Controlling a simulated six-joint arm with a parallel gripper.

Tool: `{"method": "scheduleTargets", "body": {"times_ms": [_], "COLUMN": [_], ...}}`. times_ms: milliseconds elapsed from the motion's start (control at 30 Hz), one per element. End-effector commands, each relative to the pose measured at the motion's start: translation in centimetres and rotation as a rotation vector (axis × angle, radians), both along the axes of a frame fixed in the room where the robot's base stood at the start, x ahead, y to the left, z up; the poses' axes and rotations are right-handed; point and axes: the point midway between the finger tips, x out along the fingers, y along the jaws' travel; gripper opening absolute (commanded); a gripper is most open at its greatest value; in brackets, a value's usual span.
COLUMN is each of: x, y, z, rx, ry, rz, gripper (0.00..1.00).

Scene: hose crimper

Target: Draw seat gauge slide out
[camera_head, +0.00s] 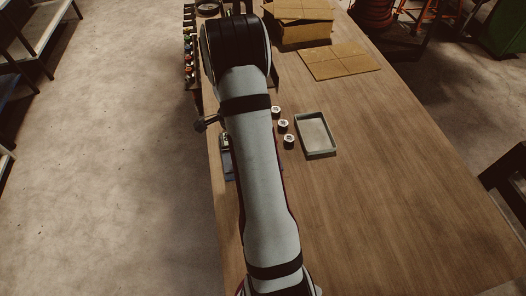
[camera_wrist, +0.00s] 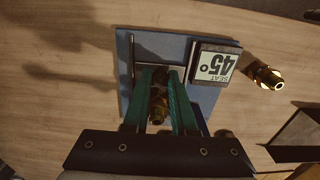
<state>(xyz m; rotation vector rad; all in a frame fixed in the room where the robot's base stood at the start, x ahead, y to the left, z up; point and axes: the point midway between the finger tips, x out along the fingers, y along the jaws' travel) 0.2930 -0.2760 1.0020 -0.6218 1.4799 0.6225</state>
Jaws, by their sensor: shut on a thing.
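The seat gauge is a blue-grey plate (camera_wrist: 202,94) with a dark-edged block carrying a white "SEAT 45°" label (camera_wrist: 215,66), shown upside down in the wrist view. My gripper (camera_wrist: 161,84) has green fingers and is over the plate, left of the label. It is shut on a brass-coloured piece (camera_wrist: 158,106) between the fingers. I cannot tell from the picture whether this piece is the slide itself or part of it. In the head view my arm hides the gripper and most of the gauge.
The wooden table (camera_head: 400,180) has a grey-green tray (camera_head: 316,134) right of my arm, with several small round silver-topped pieces (camera_head: 284,126) beside it. A cardboard box (camera_head: 300,20) and flat cardboard (camera_head: 338,61) lie at the back. The table's right side is clear.

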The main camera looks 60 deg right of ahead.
Motion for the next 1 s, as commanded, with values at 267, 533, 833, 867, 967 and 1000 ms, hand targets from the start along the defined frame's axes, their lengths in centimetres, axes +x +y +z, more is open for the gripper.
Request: {"method": "scheduleTargets", "body": {"times_ms": [267, 533, 833, 867, 967, 1000], "x": [0.6, 1.0, 1.6, 1.6, 1.8, 1.9], "y": [0.5, 0.9, 1.5, 1.5, 1.7, 1.8], "z": [0.0, 0.0, 0.0, 0.0, 0.0, 0.0], "rx": [-0.002, -0.002, -0.002, -0.002, -0.002, -0.002], "ry": [-0.002, -0.002, -0.002, -0.002, -0.002, -0.002], "rz": [0.001, 0.001, 0.001, 0.001, 0.001, 0.001], "gripper": [0.00, 0.00, 0.00, 0.00, 0.00, 0.00]}}
